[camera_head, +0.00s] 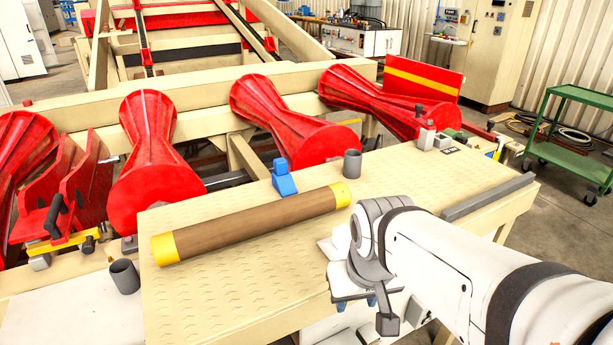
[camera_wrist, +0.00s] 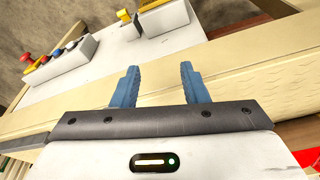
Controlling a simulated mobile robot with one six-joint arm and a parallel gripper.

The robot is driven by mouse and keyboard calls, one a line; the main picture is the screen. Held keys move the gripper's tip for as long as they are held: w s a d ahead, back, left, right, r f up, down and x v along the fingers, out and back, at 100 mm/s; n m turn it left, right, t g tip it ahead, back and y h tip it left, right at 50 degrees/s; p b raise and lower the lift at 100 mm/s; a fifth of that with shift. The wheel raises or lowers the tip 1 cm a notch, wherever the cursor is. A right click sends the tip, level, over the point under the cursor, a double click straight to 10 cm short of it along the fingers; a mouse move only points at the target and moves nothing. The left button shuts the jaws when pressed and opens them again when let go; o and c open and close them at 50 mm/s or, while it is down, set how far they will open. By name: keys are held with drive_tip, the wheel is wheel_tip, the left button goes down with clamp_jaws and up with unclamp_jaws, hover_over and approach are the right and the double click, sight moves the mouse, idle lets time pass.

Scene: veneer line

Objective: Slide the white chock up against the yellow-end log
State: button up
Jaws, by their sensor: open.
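The yellow-end log (camera_head: 250,224) is a brown cylinder with yellow ends, lying slanted on the cream tread-plate table (camera_head: 220,300). A blue chock (camera_head: 284,180) stands at its far side near the middle. A small whitish block with a knob on top (camera_head: 427,138) stands at the table's far right; it looks like the white chock, but it is too small to be sure. My gripper (camera_head: 356,303) is over the table's near edge, right of the log and well apart from it. In the wrist view its blue fingers (camera_wrist: 159,72) are apart with nothing between them.
A grey cup (camera_head: 352,163) stands beyond the log's right end, another (camera_head: 124,276) left of the table. A grey bar (camera_head: 487,196) lies along the right edge. Red rollers (camera_head: 150,165) line the far side. The wrist view shows a button box (camera_wrist: 62,62).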

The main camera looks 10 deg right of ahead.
sight(339, 240)
drive_tip(key=o, duration=0.6)
drive_tip(key=w+r+n+g+p, duration=0.1)
drive_tip(key=w+r+p, duration=0.5)
drive_tip(key=shift+w+d+p, duration=0.2)
drive_tip(key=shift+d+p, duration=0.1)
drive_tip(key=shift+p, duration=0.1)
drive_tip(key=w+p, duration=0.1)
drive_tip(key=w, duration=0.1)
drive_tip(key=w+r+n+g+p, duration=0.1)
drive_tip(key=w+p, duration=0.1)
drive_tip(key=w+r+n+p, duration=0.1)
drive_tip(key=w+p, duration=0.1)
drive_tip(key=w, duration=0.1)
drive_tip(key=shift+a, duration=0.1)
drive_tip(key=shift+w+f+g+p, duration=0.15)
drive_tip(key=shift+w+g+p, duration=0.15)
drive_tip(key=shift+w+p, duration=0.1)
drive_tip(key=shift+w+f+n, duration=0.15)
drive_tip(key=shift+f+n, duration=0.05)
drive_tip(key=shift+n, duration=0.1)
wheel_tip(339, 240, down, 8)
drive_tip(key=shift+r+p, duration=0.2)
drive_tip(key=shift+p, duration=0.25)
drive_tip(key=c, duration=1.1)
drive_tip(key=shift+c, duration=0.2)
